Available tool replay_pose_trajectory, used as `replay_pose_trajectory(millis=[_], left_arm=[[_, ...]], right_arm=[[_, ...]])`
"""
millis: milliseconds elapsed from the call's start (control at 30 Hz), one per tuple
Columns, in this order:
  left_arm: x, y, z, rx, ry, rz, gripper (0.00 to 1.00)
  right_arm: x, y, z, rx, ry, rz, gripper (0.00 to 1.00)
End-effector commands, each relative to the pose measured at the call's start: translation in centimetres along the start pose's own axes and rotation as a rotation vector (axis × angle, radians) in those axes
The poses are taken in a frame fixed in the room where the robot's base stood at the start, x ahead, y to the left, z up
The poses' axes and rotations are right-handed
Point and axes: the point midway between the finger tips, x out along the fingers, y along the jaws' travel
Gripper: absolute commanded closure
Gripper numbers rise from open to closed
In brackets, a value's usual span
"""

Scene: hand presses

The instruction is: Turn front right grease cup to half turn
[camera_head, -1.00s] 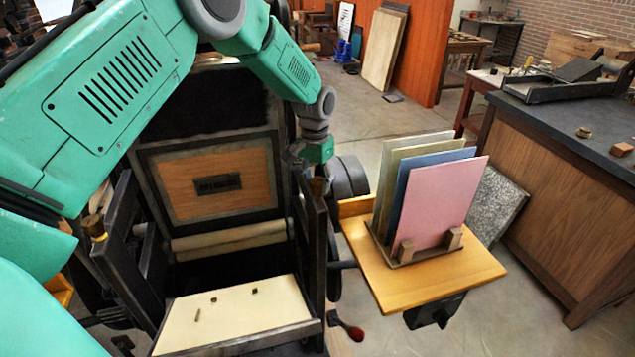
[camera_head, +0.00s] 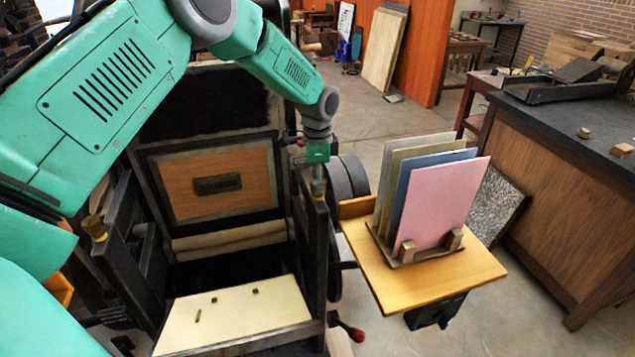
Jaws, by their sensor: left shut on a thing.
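The hand press (camera_head: 127,265) fills the left and middle of the view, with a dark frame on both sides. The front right grease cup (camera_head: 318,190) sits on top of the right frame post and is mostly hidden by my left gripper (camera_head: 318,180). My left gripper points down from above and is shut on this cup. The cup's turn angle cannot be read. The front left grease cup (camera_head: 95,228), brass coloured, stands on the left post, away from the gripper. My right gripper is not in view.
A wooden side shelf (camera_head: 430,287) with a rack of coloured boards (camera_head: 440,200) stands right of the press. A dark wheel (camera_head: 352,178) is just behind the gripper. A red-knobbed handle (camera_head: 354,333) sticks out low. A dark-topped cabinet (camera_head: 560,200) stands at right.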

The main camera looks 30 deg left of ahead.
Motion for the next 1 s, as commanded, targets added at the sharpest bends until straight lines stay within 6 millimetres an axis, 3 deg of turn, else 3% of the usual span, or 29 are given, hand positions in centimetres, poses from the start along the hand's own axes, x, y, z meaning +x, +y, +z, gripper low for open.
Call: replay_pose_trajectory(millis=[400, 1000], left_arm=[[-0.12, -0.22, -0.29, 0.208, 0.001, -0.009, 0.94], [-0.04, -0.13, -0.31, 0.244, 0.0, -0.007, 0.94]], right_arm=[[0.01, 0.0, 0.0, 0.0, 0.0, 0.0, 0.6], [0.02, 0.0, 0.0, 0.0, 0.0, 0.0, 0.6]])
